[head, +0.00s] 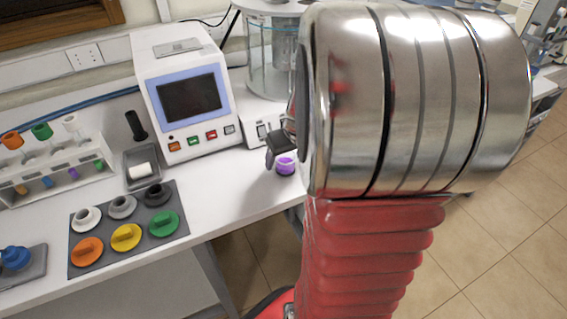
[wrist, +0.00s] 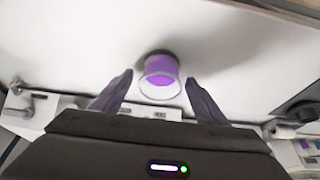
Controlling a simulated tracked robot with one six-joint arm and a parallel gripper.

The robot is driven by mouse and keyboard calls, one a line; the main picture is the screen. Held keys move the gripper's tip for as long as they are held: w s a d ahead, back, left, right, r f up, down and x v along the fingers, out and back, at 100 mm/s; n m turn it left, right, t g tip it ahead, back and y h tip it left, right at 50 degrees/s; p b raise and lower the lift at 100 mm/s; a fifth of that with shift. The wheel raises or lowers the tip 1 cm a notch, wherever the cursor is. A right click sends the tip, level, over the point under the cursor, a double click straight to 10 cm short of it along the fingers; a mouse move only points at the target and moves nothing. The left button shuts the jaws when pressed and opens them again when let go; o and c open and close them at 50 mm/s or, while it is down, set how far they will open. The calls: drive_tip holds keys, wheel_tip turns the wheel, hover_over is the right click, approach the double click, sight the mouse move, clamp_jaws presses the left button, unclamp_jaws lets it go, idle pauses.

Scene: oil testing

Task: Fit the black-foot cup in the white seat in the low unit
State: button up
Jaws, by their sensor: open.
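The cup (head: 286,166) stands on the white bench, to the right of the screen machine. It is clear with purple contents, and the wrist view shows a dark foot on the cup (wrist: 160,80). My gripper (wrist: 161,77) is open and empty, its fingers to either side of the cup with gaps; the exact depth is unclear. In the head view my arm hides most of the gripper. The low grey unit (head: 141,184) is left of the machine, with a white round seat (head: 142,171) in it and a black upright part behind.
The screen machine (head: 188,95) stands between the low unit and the cup. A grey mat (head: 105,236) with coloured knobs lies at front left. A white tube rack (head: 60,180) is farther left. A glass vessel (head: 272,60) stands behind the cup. Bench around the cup is clear.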

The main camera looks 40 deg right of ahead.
idle(0.4)
drive_tip(key=c, duration=1.3)
drive_tip(key=shift+r, duration=0.1)
wheel_tip(320, 180, up, 10)
drive_tip(key=shift+f, duration=0.1)
idle(0.4)
